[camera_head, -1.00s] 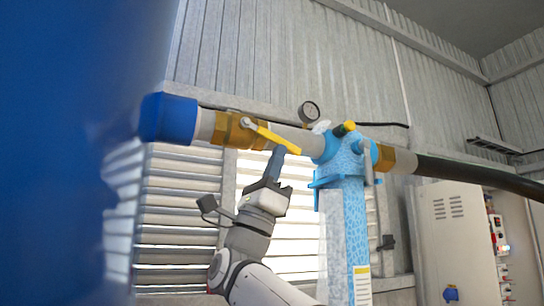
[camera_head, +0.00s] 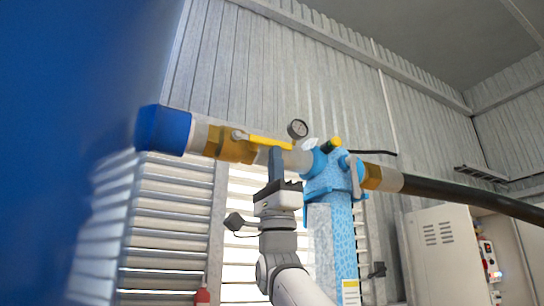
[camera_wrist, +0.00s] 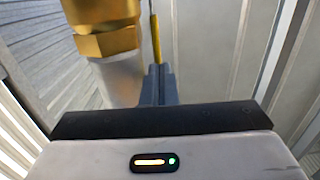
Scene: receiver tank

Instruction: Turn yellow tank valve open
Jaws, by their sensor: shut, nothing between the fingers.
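The yellow valve handle (camera_head: 266,141) sits on a brass valve body (camera_head: 228,144) in the pipe. In the head view it lies nearly along the pipe, its free end pointing right and slightly down. In the wrist view, the handle (camera_wrist: 156,40) is seen nearly edge-on beside the brass body (camera_wrist: 105,30). My gripper (camera_head: 276,150) is shut and empty, pointing up with its fingertips at the handle's free end. In the wrist view, my fingers (camera_wrist: 158,72) are together just below the handle's end; whether they touch it is unclear.
A large blue surface (camera_head: 60,120) blocks the far left. A grey cabinet (camera_head: 447,255) stands right.

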